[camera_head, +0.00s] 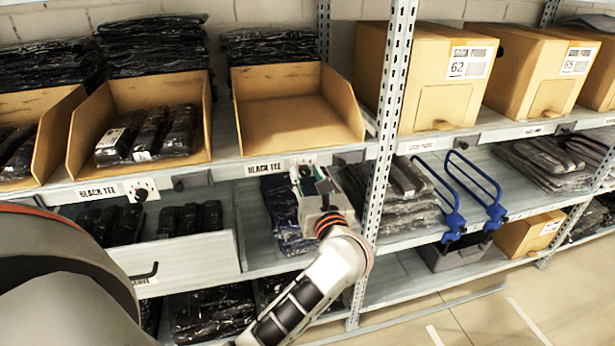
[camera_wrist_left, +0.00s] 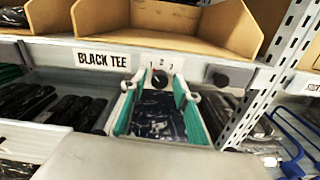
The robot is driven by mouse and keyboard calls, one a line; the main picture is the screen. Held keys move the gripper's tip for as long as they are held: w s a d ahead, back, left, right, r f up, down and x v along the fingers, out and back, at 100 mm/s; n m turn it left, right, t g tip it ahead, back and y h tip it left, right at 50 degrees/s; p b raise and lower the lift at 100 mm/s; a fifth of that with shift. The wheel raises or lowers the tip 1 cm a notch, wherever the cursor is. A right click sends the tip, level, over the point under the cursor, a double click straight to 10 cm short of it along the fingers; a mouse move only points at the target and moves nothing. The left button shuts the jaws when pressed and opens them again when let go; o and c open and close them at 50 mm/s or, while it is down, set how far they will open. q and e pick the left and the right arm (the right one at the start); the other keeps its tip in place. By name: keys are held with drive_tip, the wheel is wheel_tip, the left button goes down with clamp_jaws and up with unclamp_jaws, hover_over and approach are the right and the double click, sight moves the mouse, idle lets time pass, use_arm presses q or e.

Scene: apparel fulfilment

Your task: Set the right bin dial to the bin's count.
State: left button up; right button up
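The right cardboard bin (camera_head: 285,112), above a "BLACK TEE" label (camera_head: 265,168), looks empty in the head view, with its bare floor showing. Its dial (camera_wrist_left: 160,79) is a dark round knob under the marks 1, 2 and 3 on the shelf edge. Where its pointer stands is too small to tell. My left gripper (camera_wrist_left: 156,92) is open, its two green-padded fingers apart just at the dial, one on each side. Whether they touch it is unclear. In the head view, the left gripper (camera_head: 312,183) hides much of the dial. My right gripper is not in view.
The left bin (camera_head: 88,126) holds several black packs and has its own dial (camera_head: 142,190). A metal upright (camera_head: 387,130) and blue hooks (camera_head: 455,215) stand to the right. An open white drawer (camera_head: 190,262) is lower left.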

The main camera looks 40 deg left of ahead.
use_arm(q)
clamp_jaws()
